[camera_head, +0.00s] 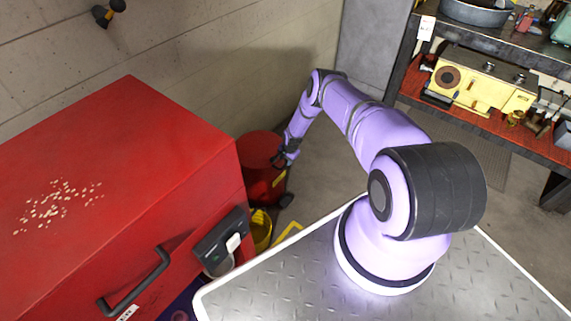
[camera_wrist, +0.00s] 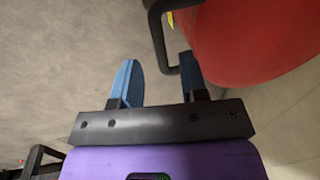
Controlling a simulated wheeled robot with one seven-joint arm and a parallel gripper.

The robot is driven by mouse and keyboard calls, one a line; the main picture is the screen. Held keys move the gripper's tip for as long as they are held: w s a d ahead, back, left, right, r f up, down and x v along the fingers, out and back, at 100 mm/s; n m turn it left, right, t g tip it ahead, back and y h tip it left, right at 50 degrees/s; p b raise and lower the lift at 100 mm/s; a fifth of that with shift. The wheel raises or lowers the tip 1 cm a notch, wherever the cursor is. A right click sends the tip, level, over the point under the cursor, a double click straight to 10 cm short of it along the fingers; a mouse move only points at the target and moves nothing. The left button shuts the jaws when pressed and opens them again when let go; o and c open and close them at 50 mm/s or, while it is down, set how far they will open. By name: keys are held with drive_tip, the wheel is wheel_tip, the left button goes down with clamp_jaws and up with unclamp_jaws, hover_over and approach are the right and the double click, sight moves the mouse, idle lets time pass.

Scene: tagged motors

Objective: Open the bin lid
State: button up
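The red bin (camera_head: 260,150) stands on the floor by the wall, partly hidden behind a red cabinet. In the wrist view its red rounded side (camera_wrist: 260,40) fills the upper right. A black bar-shaped handle (camera_wrist: 158,38) sticks out from it. My gripper (camera_wrist: 160,75) is open, with two blue fingers spread and nothing held between them. The right finger overlaps the handle's lower end in the picture; I cannot tell whether they touch. In the head view my gripper (camera_head: 284,158) is at the bin's right side, small and dark. The lid's edge is not clear.
The red cabinet (camera_head: 120,150) with a black handle fills the left. A yellow bucket (camera_head: 261,230) stands on the floor beside it. A shelf (camera_head: 480,118) with tools stands at the right. Bare floor (camera_head: 330,160) lies right of the bin.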

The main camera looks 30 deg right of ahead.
sight(285, 165)
drive_tip(key=shift+w+a+f, duration=0.1)
drive_tip(key=shift+w+f, duration=0.05)
drive_tip(key=shift+f, duration=0.8)
drive_tip(key=shift+w+a+f, duration=0.1)
drive_tip(key=shift+w+f, duration=0.05)
drive_tip(key=shift+f, duration=0.75)
clamp_jaws()
